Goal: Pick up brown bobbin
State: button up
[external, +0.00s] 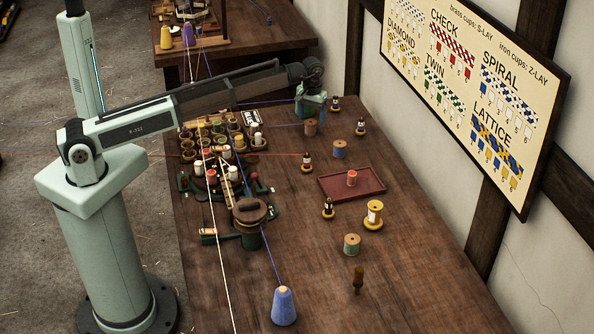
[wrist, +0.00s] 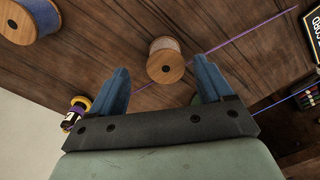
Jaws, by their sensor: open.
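The brown bobbin (external: 311,127) stands on the wooden table in the external view, just in front of and below my gripper (external: 311,110). In the wrist view a spool with wooden ends and dull tan-grey winding (wrist: 169,52), which looks like this bobbin, shows between and beyond my gripper's blue fingertips (wrist: 161,68). The fingers are spread apart with nothing held. I see no contact with the bobbin; the height of the fingers above the table is hard to judge.
A blue bobbin (external: 339,148) stands close by and shows in the wrist view (wrist: 30,18). Small dark-and-yellow bobbins (external: 335,104) (external: 361,126) stand near. A purple cord (wrist: 245,33) runs past the brown bobbin. A red tray (external: 330,185) lies nearer the camera; a crowded spool rack (external: 215,140) is left.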

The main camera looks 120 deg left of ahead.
aim_at(310, 122)
jog(key=shift+s+f, duration=0.2)
jog(key=shift+f, duration=1.1)
jog(key=shift+s+f, duration=0.15)
jog(key=shift+f, duration=1.15)
jog(key=c, duration=1.1)
